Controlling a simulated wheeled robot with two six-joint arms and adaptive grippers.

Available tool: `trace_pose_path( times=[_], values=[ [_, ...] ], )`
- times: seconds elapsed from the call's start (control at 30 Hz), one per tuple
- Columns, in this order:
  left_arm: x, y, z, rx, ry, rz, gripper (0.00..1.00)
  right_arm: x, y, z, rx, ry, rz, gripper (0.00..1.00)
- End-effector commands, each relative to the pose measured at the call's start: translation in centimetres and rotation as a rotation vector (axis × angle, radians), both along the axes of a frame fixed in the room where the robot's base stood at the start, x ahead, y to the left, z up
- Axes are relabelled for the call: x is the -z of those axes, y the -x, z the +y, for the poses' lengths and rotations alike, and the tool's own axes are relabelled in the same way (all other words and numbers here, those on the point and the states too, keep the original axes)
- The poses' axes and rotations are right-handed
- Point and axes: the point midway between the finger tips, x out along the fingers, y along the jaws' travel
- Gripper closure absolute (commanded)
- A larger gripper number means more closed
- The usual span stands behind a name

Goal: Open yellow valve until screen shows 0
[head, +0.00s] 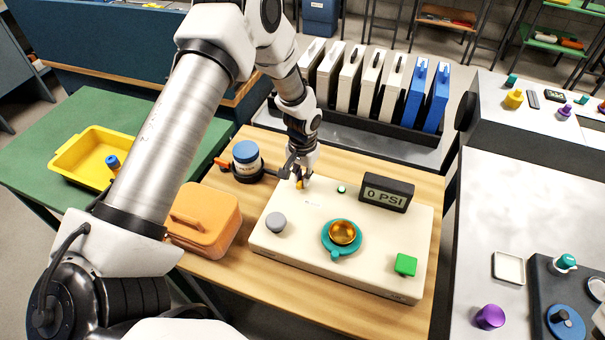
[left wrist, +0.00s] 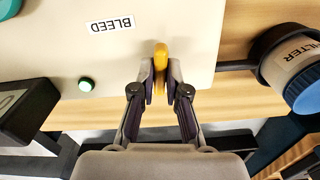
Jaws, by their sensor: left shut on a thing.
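The yellow valve (head: 300,184) is at the back left of a cream panel (head: 300,250). In the left wrist view its yellow handle (left wrist: 161,58) stands between my fingertips, near a label reading BLEED. My left gripper (head: 296,176) is shut on this handle; in the left wrist view both fingers (left wrist: 160,82) touch its sides. The screen (head: 386,192) at the back right of the panel reads 0 PSI. My right gripper is not in view.
A filter jar with a blue lid (head: 247,160) stands close left of my gripper. An orange case (head: 205,218) lies left of the panel.

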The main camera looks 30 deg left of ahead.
Motion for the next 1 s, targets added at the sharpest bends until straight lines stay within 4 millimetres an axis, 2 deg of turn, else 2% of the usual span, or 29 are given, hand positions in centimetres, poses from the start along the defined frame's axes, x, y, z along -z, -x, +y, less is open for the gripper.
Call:
trace_pose_path(
  times=[0.27,0.7,0.73,0.8,1.0],
  values=[
    [0.13,0.18,-0.03,-0.078,0.000,0.005,1.00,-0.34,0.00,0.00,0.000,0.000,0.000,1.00],
    [0.18,0.19,-0.03,-0.088,0.000,0.005,1.00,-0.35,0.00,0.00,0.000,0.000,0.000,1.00],
    [0.18,0.19,-0.03,-0.088,0.000,0.005,0.80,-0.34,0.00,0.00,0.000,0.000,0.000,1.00],
    [0.17,0.17,-0.02,-0.088,0.000,0.005,0.61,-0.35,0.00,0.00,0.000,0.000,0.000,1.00],
    [0.09,0.09,-0.02,-0.087,0.000,0.002,0.61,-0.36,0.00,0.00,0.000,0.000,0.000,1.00]
  ],
)
